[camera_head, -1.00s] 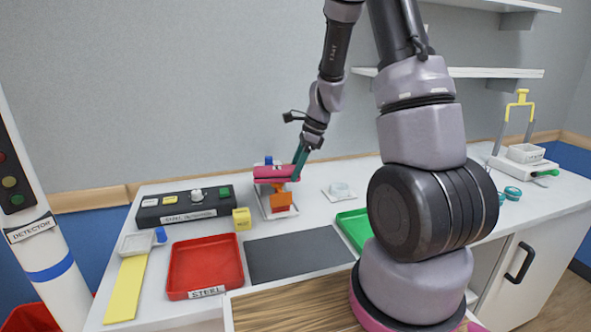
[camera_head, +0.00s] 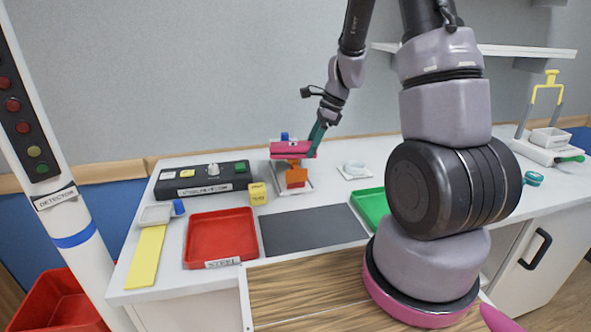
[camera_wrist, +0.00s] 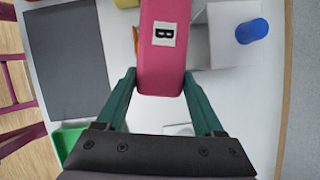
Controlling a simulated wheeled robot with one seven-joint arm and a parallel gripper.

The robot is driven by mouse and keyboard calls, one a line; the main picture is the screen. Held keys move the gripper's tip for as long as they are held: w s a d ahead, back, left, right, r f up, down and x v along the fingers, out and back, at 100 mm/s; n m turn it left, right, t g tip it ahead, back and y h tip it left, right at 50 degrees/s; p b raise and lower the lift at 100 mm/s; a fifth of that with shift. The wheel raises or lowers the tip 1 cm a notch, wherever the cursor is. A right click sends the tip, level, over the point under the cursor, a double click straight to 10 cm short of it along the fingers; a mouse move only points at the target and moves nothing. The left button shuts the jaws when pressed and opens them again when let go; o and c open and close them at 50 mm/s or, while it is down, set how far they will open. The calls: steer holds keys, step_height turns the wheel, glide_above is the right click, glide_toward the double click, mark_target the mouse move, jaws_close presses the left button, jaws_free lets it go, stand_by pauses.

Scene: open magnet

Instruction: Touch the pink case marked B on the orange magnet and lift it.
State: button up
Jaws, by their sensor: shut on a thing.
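The pink case (camera_head: 292,149) is held level above a small grey stand (camera_head: 304,187) near the back of the table. Its white label marked B shows in the wrist view on the case (camera_wrist: 165,65). My gripper (camera_head: 316,143) is shut on the near end of the case, with one green finger on each side in the wrist view (camera_wrist: 160,88). The orange magnet (camera_head: 296,178) shows just under the case at the stand. I cannot tell whether case and magnet touch.
A blue knob (camera_wrist: 252,31) stands beside the case. A black control box (camera_head: 202,178), yellow block (camera_head: 258,193) and red tray marked STEEL (camera_head: 219,237) lie to the left. A green tray (camera_head: 371,206) is to the right. The dark mat (camera_head: 312,229) is clear.

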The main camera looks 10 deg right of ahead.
steer(key=shift+r, duration=3.25)
